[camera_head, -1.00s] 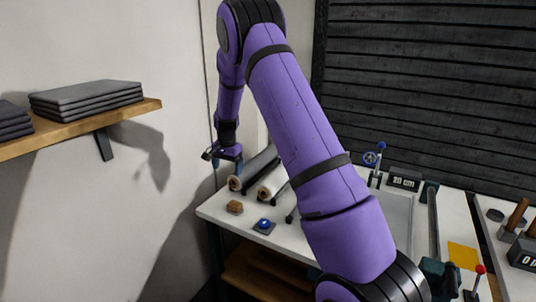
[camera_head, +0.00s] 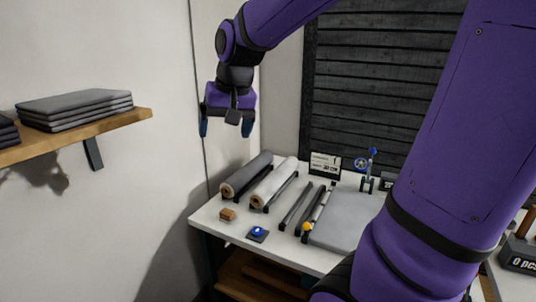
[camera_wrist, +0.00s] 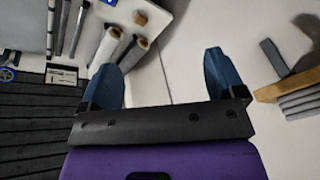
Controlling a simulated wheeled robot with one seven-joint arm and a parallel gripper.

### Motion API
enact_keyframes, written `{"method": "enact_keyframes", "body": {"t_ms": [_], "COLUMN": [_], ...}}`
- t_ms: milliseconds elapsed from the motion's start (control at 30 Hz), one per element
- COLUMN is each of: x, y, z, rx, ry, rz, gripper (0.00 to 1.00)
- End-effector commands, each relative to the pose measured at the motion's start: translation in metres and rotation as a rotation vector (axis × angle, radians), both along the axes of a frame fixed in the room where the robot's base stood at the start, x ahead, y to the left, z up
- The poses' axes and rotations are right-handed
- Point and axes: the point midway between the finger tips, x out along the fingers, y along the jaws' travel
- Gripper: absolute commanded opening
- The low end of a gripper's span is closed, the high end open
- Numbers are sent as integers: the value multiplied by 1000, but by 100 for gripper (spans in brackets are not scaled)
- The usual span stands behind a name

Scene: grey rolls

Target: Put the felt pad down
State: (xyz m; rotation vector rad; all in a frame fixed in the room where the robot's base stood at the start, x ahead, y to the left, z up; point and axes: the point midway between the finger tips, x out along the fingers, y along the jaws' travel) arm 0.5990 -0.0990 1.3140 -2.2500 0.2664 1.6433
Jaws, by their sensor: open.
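A flat grey pad (camera_head: 345,220), which looks like the felt pad, lies on the white table to the right of some dark bars. Its right part is hidden behind my arm. Similar folded or flat grey pads (camera_head: 75,108) are stacked on the wall shelf at left; they also show at the right edge of the wrist view (camera_wrist: 300,100). My gripper (camera_head: 226,130) is open and points down, high above the back left of the table. Its blue fingers (camera_wrist: 160,75) are apart with nothing between them.
On the white table (camera_head: 215,240) lie a grey roll (camera_head: 246,175), a white roll (camera_head: 274,182), a small brown block (camera_head: 228,215) and a blue button (camera_head: 258,232). A sign (camera_head: 324,163) stands behind. The wooden shelf (camera_head: 125,118) juts out at left.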

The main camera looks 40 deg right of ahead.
Motion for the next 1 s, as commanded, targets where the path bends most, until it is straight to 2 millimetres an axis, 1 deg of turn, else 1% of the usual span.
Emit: {"method": "enact_keyframes", "body": {"t_ms": [33,167,300,400,500,600,700,1000], "x": [-18,-60,-105,-131,-151,-163,-169,-169], "y": [5,14,22,26,29,30,30,30], "z": [6,13,14,11,7,4,2,2], "rx": [-12,-52,-101,-134,-161,-181,-189,-190], "ry": [-19,-56,-96,-118,-136,-147,-150,-151], "rz": [31,117,205,259,300,327,339,342], "gripper": [88,88,88,88,88,88,88,88]}}
